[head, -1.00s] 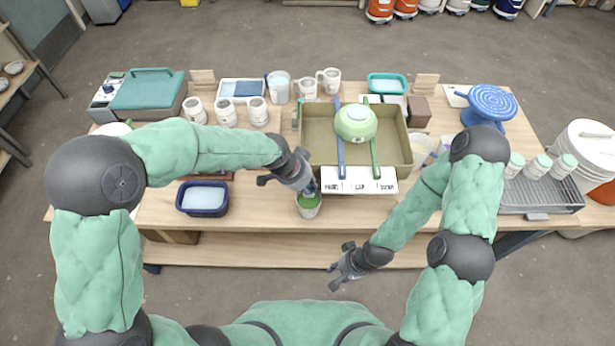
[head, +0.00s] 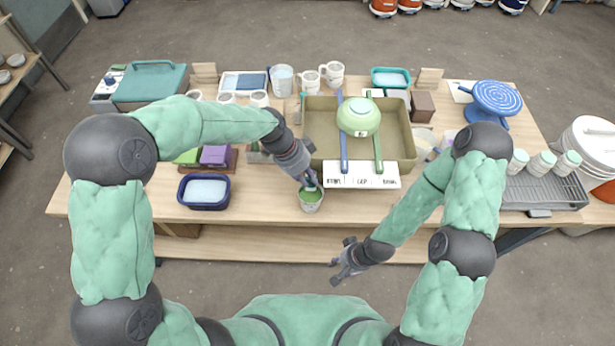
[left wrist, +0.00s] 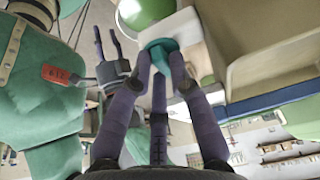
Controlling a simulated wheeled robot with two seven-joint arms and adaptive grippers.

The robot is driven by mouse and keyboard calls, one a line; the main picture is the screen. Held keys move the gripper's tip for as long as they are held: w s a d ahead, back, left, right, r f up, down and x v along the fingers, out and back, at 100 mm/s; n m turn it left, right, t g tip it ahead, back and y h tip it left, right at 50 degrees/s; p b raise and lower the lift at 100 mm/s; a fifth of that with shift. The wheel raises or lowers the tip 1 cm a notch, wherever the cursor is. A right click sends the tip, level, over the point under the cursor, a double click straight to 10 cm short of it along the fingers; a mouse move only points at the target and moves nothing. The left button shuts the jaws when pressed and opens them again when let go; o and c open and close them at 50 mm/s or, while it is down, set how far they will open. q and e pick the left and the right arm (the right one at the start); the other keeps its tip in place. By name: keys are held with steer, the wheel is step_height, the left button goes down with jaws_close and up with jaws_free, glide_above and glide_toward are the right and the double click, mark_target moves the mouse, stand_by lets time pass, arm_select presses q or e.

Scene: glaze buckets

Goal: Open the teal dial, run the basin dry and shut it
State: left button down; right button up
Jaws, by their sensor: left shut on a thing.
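The tan basin (head: 313,130) stands at the middle of the table, with a white labelled panel (head: 362,181) along its front. The teal dial (left wrist: 160,48) shows in the left wrist view between the fingertips of my left gripper (left wrist: 160,62), which is shut on it. In the head view my left gripper (head: 312,184) reaches the basin's front left corner and hides the dial. A pale cup (head: 311,203) with green glaze inside stands just below it. My right gripper (head: 338,268) is open and empty, in front of the table. The liquid level inside the basin cannot be told.
A green bowl (head: 358,117) rests on a blue stick (head: 343,140) and a green stick (head: 377,140) across the basin. A blue tub (head: 204,204) stands at the left. Mugs stand behind. The table's front strip right of the cup is clear.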

arm_select(q)
steer(key=shift+f, duration=0.1)
stand_by(0.3)
steer(key=c, duration=1.1)
jaws_free()
steer(key=shift+d, duration=0.1)
steer(key=shift+c, duration=0.2)
steer(key=v, duration=1.2)
